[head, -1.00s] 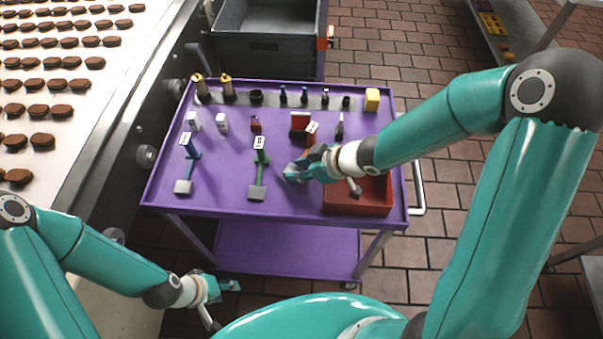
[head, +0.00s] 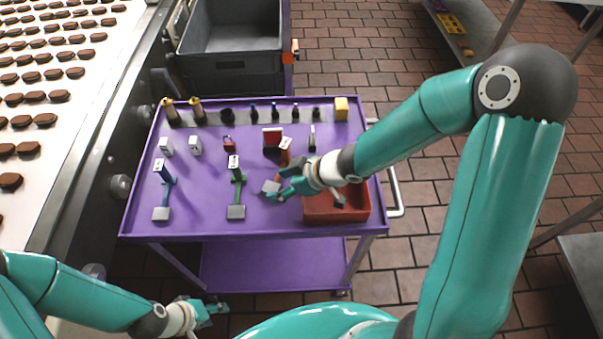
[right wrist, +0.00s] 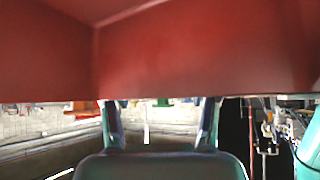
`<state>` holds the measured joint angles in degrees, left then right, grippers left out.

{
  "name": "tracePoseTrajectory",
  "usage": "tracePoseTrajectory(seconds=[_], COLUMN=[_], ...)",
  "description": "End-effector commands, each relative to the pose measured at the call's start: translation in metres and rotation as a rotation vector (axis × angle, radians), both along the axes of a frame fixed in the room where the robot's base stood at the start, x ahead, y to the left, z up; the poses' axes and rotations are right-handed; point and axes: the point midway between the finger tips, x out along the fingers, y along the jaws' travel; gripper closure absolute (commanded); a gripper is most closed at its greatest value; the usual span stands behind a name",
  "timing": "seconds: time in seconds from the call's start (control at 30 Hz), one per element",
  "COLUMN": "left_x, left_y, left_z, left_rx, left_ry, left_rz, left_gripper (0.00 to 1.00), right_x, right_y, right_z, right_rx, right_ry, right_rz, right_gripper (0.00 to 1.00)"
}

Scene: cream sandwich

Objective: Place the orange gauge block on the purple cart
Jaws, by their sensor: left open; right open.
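The orange gauge block (head: 285,153), an upright orange piece with a white tag, appears to stand on the purple cart (head: 205,220), right of a green one. A grey foot shows at its base. My right gripper (head: 277,191) is open beside its lower part, which it partly covers. I cannot tell whether they touch. In the right wrist view the right gripper's two fingers (right wrist: 162,125) stand apart, with a large red surface close above them. My left gripper (head: 216,308) is open and empty, low in front of the cart.
A red bin (head: 315,216) sits on the cart under my right forearm. Green (head: 237,211) and blue (head: 161,213) tagged pieces stand to the left. Bottles, small items and a yellow block (head: 341,108) line the back. A conveyor (head: 60,135) flanks the left; a grey crate (head: 232,72) stands behind.

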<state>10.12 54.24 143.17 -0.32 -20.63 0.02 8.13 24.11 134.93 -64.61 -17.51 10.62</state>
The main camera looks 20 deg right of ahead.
Motion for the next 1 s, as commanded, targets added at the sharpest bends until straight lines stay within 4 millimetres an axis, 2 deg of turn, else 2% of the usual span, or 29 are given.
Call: tracePoseTrajectory(seconds=[0.03,0.1,0.4,0.6,1.0], left_x=[0.0,0.0,0.0,0.0,0.0], left_y=[0.0,0.0,0.0,0.0,0.0], left_z=[0.01,0.019,0.053,0.062,0.061], left_rx=[0.0,0.0,0.0,0.0,0.0], left_ry=[0.0,0.0,0.0,0.0,0.0], left_rz=[0.0,0.0,0.0,0.0,0.0], left_gripper=[0.52,0.52,0.52,0.52,0.52], right_x=[-0.004,-0.01,-0.039,-0.049,-0.051], right_y=[-0.005,-0.012,-0.039,-0.048,-0.049], right_z=[0.012,0.023,0.065,0.075,0.074], right_rx=[0.0,0.0,0.0,0.0,0.0], right_ry=[-0.001,-0.002,-0.001,0.0,0.0], right_rz=[-0.004,-0.004,-0.004,-0.001,0.0], right_gripper=[0.4,0.4,0.4,0.4,0.4])
